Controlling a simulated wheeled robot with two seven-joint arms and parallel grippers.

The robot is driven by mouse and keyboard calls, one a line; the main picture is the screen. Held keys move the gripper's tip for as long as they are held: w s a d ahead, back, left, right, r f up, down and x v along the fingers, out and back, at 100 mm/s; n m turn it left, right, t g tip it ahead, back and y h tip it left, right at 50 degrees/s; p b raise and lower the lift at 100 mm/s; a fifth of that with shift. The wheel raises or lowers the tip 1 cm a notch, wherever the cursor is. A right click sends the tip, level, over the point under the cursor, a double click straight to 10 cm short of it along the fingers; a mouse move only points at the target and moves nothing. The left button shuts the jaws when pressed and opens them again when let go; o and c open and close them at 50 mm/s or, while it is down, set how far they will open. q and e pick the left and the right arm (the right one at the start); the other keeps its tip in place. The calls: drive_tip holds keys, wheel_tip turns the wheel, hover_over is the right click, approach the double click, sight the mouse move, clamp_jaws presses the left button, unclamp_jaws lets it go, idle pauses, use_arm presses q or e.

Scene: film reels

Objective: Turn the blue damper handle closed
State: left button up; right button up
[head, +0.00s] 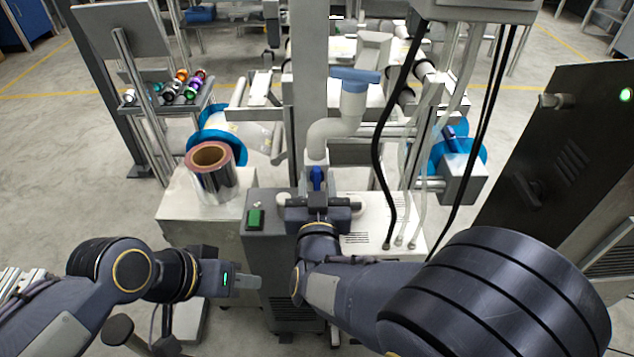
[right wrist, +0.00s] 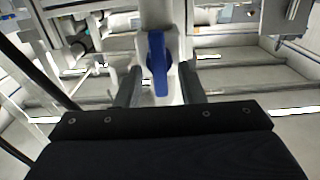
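The blue damper handle (head: 317,178) sits low on the pale grey pipe (head: 318,145), just beyond my right gripper (head: 318,194). In the right wrist view the handle (right wrist: 157,62) stands nearly upright. There my right gripper (right wrist: 160,86) is open, with one finger on each side of the handle's lower end and a gap on both sides. I cannot tell how far the fingertips reach past the handle. My left gripper (head: 248,283) is at the lower left, away from the handle, pointing right. Its fingers overlap, so its opening is unclear.
A foil roll (head: 212,172) stands on a white cabinet at left. A green-topped switch (head: 256,218) is on the grey box left of my right gripper. Black cables (head: 385,130) hang at right, near a dark cabinet (head: 560,150).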

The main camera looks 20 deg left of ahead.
drive_tip(key=c, duration=0.7)
drive_tip(key=n+p, duration=0.2)
drive_tip(key=n, duration=0.1)
drive_tip(key=shift+a+r, duration=0.15)
drive_tip(key=n+p, duration=0.2)
drive_tip(key=n, duration=0.1)
drive_tip(key=shift+s+a+n+p, duration=0.1)
drive_tip(key=shift+n+p, duration=0.2)
drive_tip(key=shift+p, duration=0.1)
drive_tip(key=n+p, duration=0.1)
drive_tip(key=n, duration=0.1)
drive_tip(key=n+p, duration=0.1)
drive_tip(key=n, duration=0.1)
drive_tip(key=n+p, duration=0.1)
drive_tip(key=n, duration=0.1)
drive_tip(key=shift+a+f, duration=0.2)
drive_tip(key=shift+f, duration=0.15)
drive_tip(key=n, duration=0.1)
drive_tip(key=n+p, duration=0.1)
drive_tip(key=n, duration=0.1)
drive_tip(key=n+p, duration=0.1)
drive_tip(key=n, duration=0.1)
drive_tip(key=shift+f, duration=0.3)
drive_tip(key=shift+s+n, duration=0.1)
drive_tip(key=shift+n, duration=0.2)
